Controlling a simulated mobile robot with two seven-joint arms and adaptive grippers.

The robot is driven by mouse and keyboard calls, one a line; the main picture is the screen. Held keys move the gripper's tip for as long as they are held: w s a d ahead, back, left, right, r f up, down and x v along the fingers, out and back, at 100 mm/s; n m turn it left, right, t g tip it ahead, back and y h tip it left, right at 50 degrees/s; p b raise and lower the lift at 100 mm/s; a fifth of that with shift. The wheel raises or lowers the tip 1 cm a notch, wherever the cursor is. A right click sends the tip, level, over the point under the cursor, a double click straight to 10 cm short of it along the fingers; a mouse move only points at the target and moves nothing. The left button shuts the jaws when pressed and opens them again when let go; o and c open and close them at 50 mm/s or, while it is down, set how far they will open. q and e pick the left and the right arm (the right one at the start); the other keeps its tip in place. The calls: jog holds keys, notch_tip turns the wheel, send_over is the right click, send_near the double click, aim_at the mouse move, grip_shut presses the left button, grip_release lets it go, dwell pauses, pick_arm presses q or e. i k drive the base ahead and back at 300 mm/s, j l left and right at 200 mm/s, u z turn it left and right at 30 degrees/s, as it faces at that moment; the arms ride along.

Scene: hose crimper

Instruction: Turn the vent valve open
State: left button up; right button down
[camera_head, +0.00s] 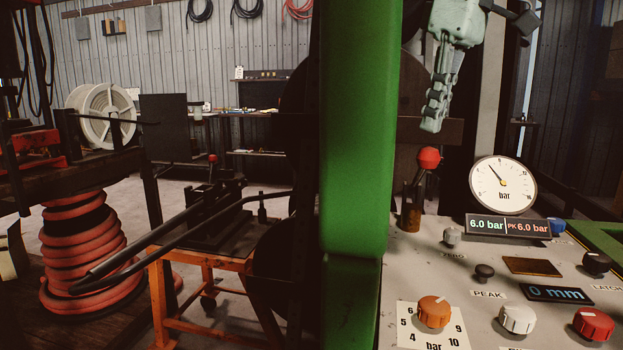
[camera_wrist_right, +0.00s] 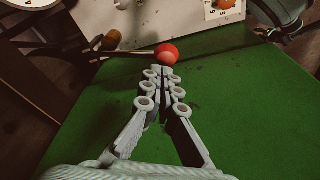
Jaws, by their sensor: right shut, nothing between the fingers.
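A lever with a red ball knob (camera_head: 429,158) stands at the back left of the control panel, leaning slightly right. I see no readable vent label on it. My right gripper (camera_head: 432,126) is shut and empty, pointing down just above the ball in the head view. In the right wrist view the red ball (camera_wrist_right: 167,53) lies just beyond the shut fingertips (camera_wrist_right: 162,74); I cannot tell whether they touch. The round gauge (camera_head: 503,185) has its needle up and left, and the display (camera_head: 508,227) reads 6.0 bar and PK 6.0 bar. My left gripper is not in view.
A green machine column (camera_head: 352,150) stands left of the panel (camera_head: 415,265). The panel carries an orange dial (camera_head: 434,312), a white knob (camera_head: 517,320), a red knob (camera_head: 593,324), a blue knob (camera_head: 556,227) and black knobs. A 0 mm display (camera_head: 557,294) sits among them.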

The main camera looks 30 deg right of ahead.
aim_at(594, 324)
jog(key=k+j, duration=0.2)
jog(key=k, duration=0.3)
jog(key=k+j, duration=0.25)
jog(key=k, duration=0.2)
jog(key=k+j, duration=0.2)
jog(key=k, duration=0.3)
